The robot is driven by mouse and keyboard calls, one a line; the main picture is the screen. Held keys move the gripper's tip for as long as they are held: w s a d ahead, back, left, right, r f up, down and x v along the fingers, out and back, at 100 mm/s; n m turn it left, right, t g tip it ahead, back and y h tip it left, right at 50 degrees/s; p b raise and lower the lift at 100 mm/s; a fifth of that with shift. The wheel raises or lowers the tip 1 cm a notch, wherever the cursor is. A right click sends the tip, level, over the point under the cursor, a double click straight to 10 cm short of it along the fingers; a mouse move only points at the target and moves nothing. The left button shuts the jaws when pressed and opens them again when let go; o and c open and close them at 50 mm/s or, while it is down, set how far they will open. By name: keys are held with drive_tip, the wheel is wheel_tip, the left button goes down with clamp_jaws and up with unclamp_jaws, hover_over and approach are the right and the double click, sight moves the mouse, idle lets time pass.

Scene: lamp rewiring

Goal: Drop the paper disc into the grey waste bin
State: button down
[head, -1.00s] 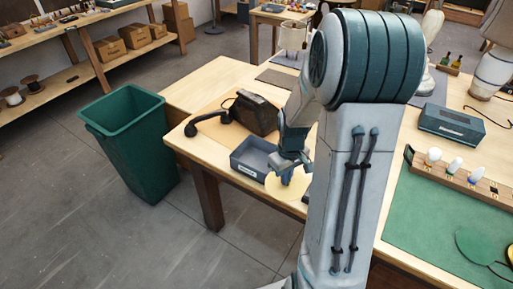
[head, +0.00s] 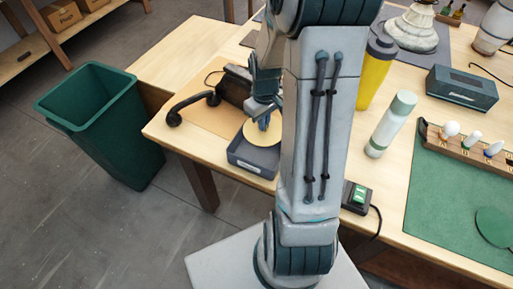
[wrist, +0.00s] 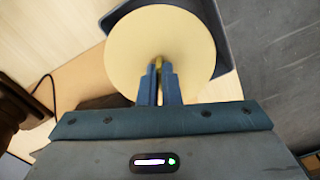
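A round cream paper disc (head: 262,136) hangs at my gripper (head: 264,117) in the head view. In the wrist view my gripper (wrist: 159,72) has its two fingers close together on a small yellowish piece at the disc (wrist: 160,30). A small grey open box with a white label (head: 240,163) stands on the table's near-left part. The disc overlaps the box in both views and seems to be above it; the exact height is unclear. The disc hides much of the box's inside. Its rim also shows in the wrist view (wrist: 228,22).
A tall green bin (head: 105,135) stands on the floor left of the table. A white-green bottle (head: 390,125), a yellow tumbler (head: 373,75) and a small switch box (head: 358,197) stand right of my arm.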

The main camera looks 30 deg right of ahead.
wheel_tip(320, 180, down, 5)
drive_tip(key=b, duration=0.3)
drive_tip(key=shift+r, duration=0.15)
drive_tip(key=c, duration=1.6)
unclamp_jaws()
drive_tip(key=shift+o, duration=0.2)
drive_tip(key=shift+r, duration=0.1)
wheel_tip(320, 180, up, 14)
drive_tip(key=shift+f+b, duration=0.15)
drive_tip(key=shift+b, duration=0.4)
drive_tip(key=shift+a, duration=0.15)
